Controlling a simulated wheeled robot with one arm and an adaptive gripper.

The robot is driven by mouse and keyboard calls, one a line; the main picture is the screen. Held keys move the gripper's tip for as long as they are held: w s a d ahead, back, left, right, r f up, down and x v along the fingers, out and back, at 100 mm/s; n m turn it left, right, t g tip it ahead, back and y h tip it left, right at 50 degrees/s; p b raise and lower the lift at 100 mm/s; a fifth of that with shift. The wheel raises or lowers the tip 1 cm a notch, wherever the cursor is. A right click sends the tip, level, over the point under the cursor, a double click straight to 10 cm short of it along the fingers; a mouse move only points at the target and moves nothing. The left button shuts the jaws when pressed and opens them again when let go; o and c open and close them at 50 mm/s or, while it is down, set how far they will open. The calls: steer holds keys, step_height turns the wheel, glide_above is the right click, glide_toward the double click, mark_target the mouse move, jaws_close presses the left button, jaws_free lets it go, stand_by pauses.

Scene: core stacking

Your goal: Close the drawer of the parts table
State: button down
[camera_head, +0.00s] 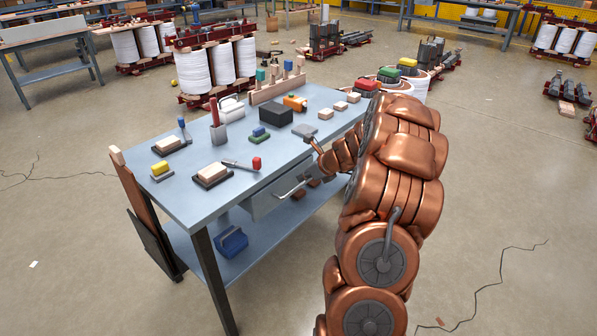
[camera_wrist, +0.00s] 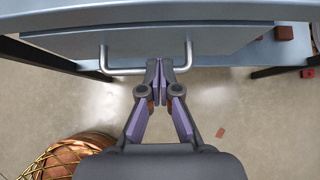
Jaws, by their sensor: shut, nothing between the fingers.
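The parts table (camera_head: 213,205) has a blue-grey top, and its drawer (camera_head: 268,200) sits under the near long edge with a metal bar handle (camera_head: 292,188). In the wrist view the drawer front (camera_wrist: 150,44) spans the upper part, with the U-shaped handle (camera_wrist: 104,62) along its lower side. How far the drawer stands out is hard to tell. My gripper (camera_wrist: 160,62) is shut and empty, its fingertips over the handle's middle to right part in that view; contact cannot be told.
Blocks and tools lie on the tabletop, including a dark box (camera_head: 276,114) and a red-handled tool (camera_head: 243,165). A blue item (camera_head: 232,241) sits on the lower shelf. White coils (camera_head: 206,77) stand behind. Floor to the right is mostly clear.

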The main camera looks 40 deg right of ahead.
steer(key=v, duration=1)
steer(key=shift+s+p, duration=0.35)
steer(key=shift+p, duration=0.1)
